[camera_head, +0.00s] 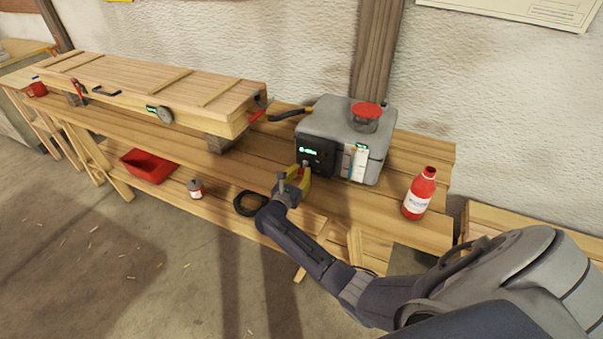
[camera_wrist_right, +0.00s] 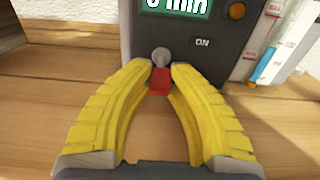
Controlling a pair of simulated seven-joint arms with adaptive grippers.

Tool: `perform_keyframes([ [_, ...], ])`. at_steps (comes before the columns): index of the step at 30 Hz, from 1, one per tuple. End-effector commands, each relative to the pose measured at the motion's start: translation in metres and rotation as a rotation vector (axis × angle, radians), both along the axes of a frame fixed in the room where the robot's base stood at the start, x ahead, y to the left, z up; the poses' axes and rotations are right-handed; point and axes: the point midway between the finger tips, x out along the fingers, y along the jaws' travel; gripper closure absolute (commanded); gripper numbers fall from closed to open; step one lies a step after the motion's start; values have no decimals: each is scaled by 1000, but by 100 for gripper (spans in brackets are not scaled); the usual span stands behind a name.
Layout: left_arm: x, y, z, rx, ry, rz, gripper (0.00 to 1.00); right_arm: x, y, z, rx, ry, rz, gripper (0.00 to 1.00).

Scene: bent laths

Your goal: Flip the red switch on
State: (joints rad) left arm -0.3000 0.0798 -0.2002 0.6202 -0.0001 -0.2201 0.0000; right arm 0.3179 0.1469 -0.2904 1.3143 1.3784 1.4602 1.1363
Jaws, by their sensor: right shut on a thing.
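The red switch (camera_wrist_right: 160,82) sticks out from the dark front panel (camera_wrist_right: 213,35) of a grey box (camera_head: 330,125), below a lit green display (camera_wrist_right: 172,6). The word ON is printed to the right of the switch. My right gripper (camera_head: 306,170) is at the panel, its yellow fingers closed around the switch. In the right wrist view the gripper's fingertips (camera_wrist_right: 160,68) sit on both sides of the switch, with its grey round base just above. My left gripper is not in view.
A red bottle (camera_head: 420,193) stands on the bench to the right. A long wooden box (camera_head: 160,88) lies to the left. A red cap (camera_head: 367,110) tops the grey box, and a level gauge (camera_head: 354,161) is on its front. A red tray (camera_head: 148,166) sits on the lower shelf.

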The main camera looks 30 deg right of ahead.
Motion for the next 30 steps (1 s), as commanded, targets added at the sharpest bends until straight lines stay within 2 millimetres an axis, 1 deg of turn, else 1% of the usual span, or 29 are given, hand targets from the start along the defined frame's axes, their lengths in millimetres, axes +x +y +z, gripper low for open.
perform_keyframes([
  [5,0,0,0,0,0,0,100,0,-1,-1,6,4,-1,100],
  [11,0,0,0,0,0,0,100,-1,1,2,59,35,-1,100],
  [17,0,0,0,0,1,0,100,-2,3,8,180,110,-1,100],
  [30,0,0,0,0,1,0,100,-1,4,23,506,320,0,100],
])
